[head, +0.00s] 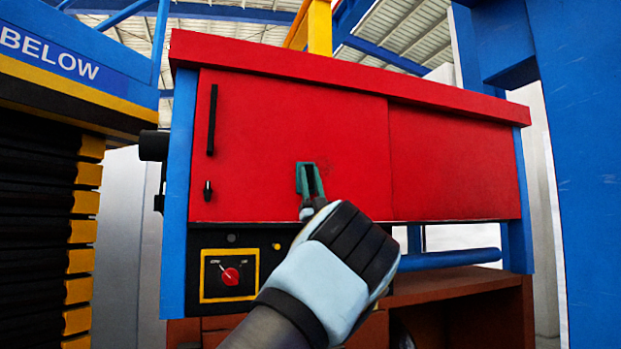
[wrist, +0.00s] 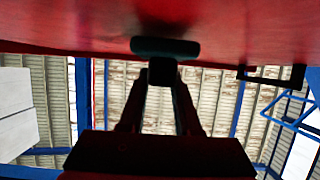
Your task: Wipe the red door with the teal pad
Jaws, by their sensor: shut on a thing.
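The red door (head: 280,130) is the front of a red cabinet, with a black vertical handle at its upper left. The teal pad (head: 303,180) is in front of the door's lower middle. The pad (wrist: 165,47) also shows in the wrist view, dark and close against the red surface (wrist: 240,30); whether it touches is hard to tell. My gripper (wrist: 163,75) is shut on the pad's holder, a dark block behind the pad. In the head view my gripper (head: 312,200) is partly hidden by my own wrist and forearm.
Black door handle (head: 212,120) and a small black latch (head: 207,190) stand out from the door's left side. Below is a black control panel with a red rotary switch (head: 230,276). A blue post (head: 590,150) stands at right, a striped black and yellow stack (head: 45,200) at left.

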